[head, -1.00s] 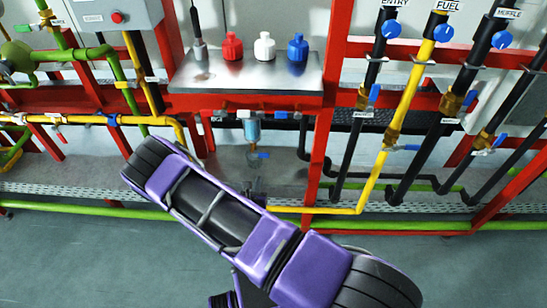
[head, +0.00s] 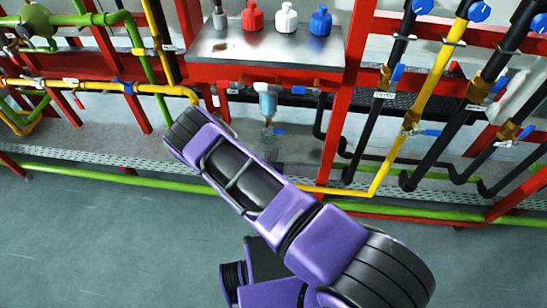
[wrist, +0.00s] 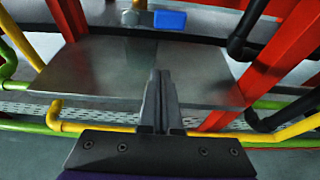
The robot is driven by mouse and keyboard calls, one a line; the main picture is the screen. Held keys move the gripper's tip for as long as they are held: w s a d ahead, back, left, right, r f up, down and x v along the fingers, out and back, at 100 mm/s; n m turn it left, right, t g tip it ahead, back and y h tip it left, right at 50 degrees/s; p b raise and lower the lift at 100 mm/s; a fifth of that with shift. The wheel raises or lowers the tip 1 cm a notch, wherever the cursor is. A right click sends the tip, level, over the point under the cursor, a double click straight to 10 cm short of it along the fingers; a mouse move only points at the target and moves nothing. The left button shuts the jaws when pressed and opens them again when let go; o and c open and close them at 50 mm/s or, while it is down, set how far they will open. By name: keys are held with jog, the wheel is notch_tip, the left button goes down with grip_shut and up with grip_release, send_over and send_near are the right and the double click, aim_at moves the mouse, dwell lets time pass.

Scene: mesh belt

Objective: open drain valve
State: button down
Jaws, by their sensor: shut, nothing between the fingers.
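In the wrist view the grey valve body (wrist: 136,17) and blue lever (wrist: 170,20) show near the top edge, the lever lying roughly level. My gripper (wrist: 162,78) is shut and empty. Its fingertips point toward the lever, with a visible gap between them. In the head view my purple arm reaches across below the valve, and I cannot make out the fingers there.
A yellow pipe (head: 408,125) and black pipes with blue handles stand to the right. A red upright (head: 345,90) stands between them and the valve. The shelf (head: 255,43) above holds red, white and blue bottles. A metal sheet (wrist: 95,70) lies around the fingers in the wrist view.

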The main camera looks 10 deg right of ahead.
aim_at(273, 131)
jog(key=x, duration=0.4)
jog(key=shift+f+b, duration=0.1)
jog(key=shift+b, duration=0.2)
jog(key=r, duration=0.4)
jog(key=shift+w+d+p, duration=0.1)
jog(key=shift+w+p, duration=0.2)
jog(key=shift+r, duration=0.1)
